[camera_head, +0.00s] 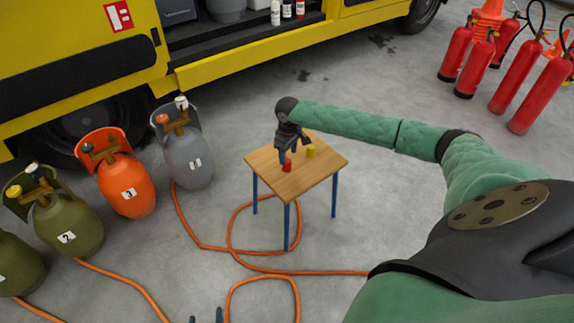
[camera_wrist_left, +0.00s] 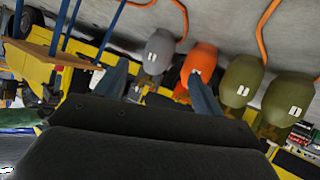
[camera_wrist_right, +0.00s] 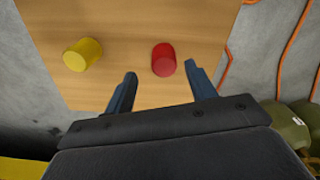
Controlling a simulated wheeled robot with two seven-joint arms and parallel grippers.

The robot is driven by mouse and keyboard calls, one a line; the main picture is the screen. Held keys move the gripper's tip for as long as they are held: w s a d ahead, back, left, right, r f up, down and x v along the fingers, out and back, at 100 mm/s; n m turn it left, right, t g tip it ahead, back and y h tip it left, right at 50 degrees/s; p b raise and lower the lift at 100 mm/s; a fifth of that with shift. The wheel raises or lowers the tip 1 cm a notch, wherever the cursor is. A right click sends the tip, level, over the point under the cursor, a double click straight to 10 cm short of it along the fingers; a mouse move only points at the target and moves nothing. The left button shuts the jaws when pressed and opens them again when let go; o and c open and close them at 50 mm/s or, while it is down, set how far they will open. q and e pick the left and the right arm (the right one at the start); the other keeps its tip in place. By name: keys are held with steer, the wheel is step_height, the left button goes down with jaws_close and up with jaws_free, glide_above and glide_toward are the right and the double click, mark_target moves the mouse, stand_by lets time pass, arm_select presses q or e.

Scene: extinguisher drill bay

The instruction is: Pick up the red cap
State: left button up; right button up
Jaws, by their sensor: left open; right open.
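The red cap (camera_head: 288,165) stands on the small wooden table (camera_head: 322,170); in the right wrist view the red cap (camera_wrist_right: 163,59) shows between and just beyond the fingertips. My right gripper (camera_head: 294,150) is open and empty above the table, close to the red cap; its fingers also show in the right wrist view (camera_wrist_right: 160,74). Whether they touch the cap I cannot tell. My left gripper (camera_head: 206,317) shows only its fingertips at the bottom edge of the head view. It is open and empty in the left wrist view (camera_wrist_left: 159,80).
A yellow cap (camera_head: 310,151) stands on the table beside the red one. Gas cylinders, one of them orange (camera_head: 126,186), stand at left. An orange hose (camera_head: 210,248) loops across the floor. A yellow truck (camera_head: 230,68) is behind, and red extinguishers (camera_head: 517,78) stand at right.

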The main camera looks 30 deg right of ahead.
mark_target(287, 160)
steer(key=f, duration=0.4)
steer(key=shift+a+f+b, duration=0.25)
steer(key=shift+a+b, duration=0.05)
steer(key=shift+b, duration=0.05)
arm_select(q)
steer(key=w+r+t, duration=0.3)
steer(key=w+r, duration=0.1)
steer(key=r, duration=0.4)
steer(key=shift+w+d+r+h, duration=0.25)
steer(key=shift+r+h, duration=0.1)
steer(key=shift+h, duration=0.05)
arm_select(e)
steer(key=shift+c, duration=0.3)
steer(key=c, duration=1)
